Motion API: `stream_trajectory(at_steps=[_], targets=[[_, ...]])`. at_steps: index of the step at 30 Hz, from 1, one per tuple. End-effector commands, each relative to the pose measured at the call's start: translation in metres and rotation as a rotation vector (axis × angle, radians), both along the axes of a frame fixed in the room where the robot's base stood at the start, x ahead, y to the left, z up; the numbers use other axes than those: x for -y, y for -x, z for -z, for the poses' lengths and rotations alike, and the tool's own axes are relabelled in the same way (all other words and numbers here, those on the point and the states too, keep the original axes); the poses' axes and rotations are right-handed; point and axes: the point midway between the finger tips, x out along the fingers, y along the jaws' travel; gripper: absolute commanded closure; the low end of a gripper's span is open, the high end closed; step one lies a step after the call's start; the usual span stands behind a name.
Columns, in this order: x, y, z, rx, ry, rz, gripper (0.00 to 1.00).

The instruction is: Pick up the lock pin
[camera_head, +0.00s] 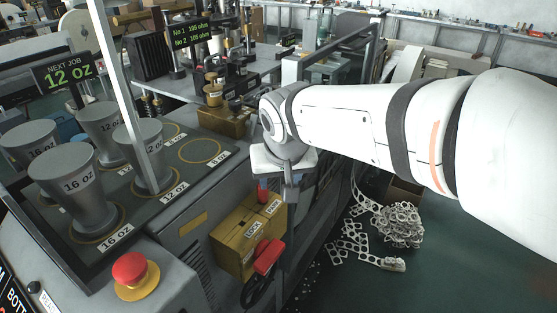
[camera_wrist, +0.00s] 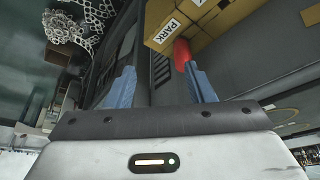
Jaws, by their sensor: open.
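A red pin, which looks like the lock pin, stands by the yellow box (camera_head: 232,245) and its LOCK and PARK labels. In the wrist view the red pin (camera_wrist: 181,54) shows beside the PARK label, at the tip of the right-hand finger. In the head view a bit of red (camera_head: 263,184) shows just under my gripper (camera_head: 277,192), which points down above the box. My gripper (camera_wrist: 157,72) is open, with nothing visible between its blue-grey fingers. The pin's lower end is hidden, and I cannot tell whether a finger touches it.
A red lever (camera_head: 267,256) sticks out at the box's front. A red stop button (camera_head: 130,268) is at the lower left. Grey cup forms (camera_head: 66,185) stand on the deck at left. Chain-like scrap (camera_head: 397,226) lies on the floor at right.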

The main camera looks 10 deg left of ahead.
Motion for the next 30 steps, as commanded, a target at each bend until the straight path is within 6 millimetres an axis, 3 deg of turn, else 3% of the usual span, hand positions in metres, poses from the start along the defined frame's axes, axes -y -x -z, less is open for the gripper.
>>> stream_trajectory(at_steps=[3, 6, 21, 30], targets=[[-0.025, -0.001, -0.011, 0.010, -0.009, -0.030, 0.51], [-0.032, -0.003, -0.006, 0.013, -0.010, -0.037, 0.51], [-0.044, -0.021, 0.054, 0.012, -0.009, -0.037, 0.51], [-0.045, -0.023, 0.061, 0.014, -0.012, -0.036, 0.51]])
